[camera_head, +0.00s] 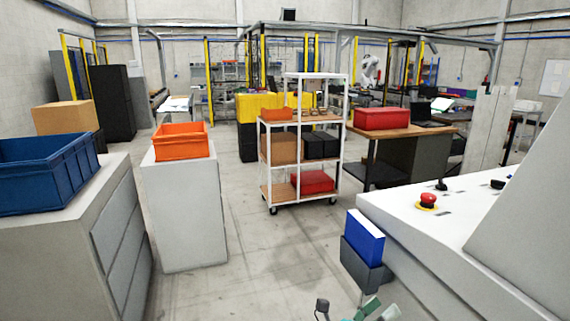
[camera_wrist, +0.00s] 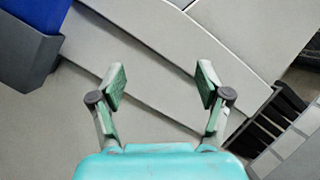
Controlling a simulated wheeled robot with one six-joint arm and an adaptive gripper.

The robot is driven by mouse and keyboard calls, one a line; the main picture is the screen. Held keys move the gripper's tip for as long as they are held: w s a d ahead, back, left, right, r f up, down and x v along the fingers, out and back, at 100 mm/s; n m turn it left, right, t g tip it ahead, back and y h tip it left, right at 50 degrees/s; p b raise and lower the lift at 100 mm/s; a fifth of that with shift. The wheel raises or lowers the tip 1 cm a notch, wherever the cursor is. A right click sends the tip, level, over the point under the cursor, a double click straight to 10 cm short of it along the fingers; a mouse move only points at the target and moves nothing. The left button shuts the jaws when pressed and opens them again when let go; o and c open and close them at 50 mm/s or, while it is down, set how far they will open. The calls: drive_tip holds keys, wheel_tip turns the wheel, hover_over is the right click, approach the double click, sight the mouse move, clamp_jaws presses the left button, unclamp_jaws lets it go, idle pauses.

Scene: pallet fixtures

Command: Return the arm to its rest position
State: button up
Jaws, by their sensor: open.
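My gripper (camera_wrist: 160,87) is open in the wrist view, with its two fingers spread apart and nothing between them. Behind the fingers are plain grey panels of a machine. In the head view only a small part of my gripper (camera_head: 345,308) shows at the bottom edge, below the blue box and near the machine's front side. The rest of my arm is hidden from the head view.
A grey machine (camera_head: 400,207) with a red button (camera_head: 428,201) stands at right; a blue box (camera_head: 364,237) sits in a grey holder (camera_head: 366,270) on its side. Left are an orange crate (camera_head: 181,150) and blue crate (camera_head: 78,176). A white shelf trolley (camera_head: 267,165) stands ahead. Middle floor is clear.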

drive_tip(key=s+a+f+m+t+y, duration=0.1)
drive_tip(key=s+f+m+y, duration=0.2)
drive_tip(key=s+m+y, duration=0.3)
drive_tip(key=s+a+f+m+t+y, duration=0.1)
drive_tip(key=s+f+m+y, duration=0.3)
drive_tip(key=s+m, duration=1)
drive_tip(key=s+a+f+m+t+y, duration=0.1)
drive_tip(key=s+m+y, duration=0.8)
drive_tip(key=s, duration=1.8)
wheel_tip(320, 180, down, 3)
drive_tip(key=shift+a+r+m+t+y, duration=0.15)
drive_tip(key=shift+m+t+y, duration=0.15)
drive_tip(key=shift+m+t, duration=0.7)
drive_tip(key=shift+s, duration=0.1)
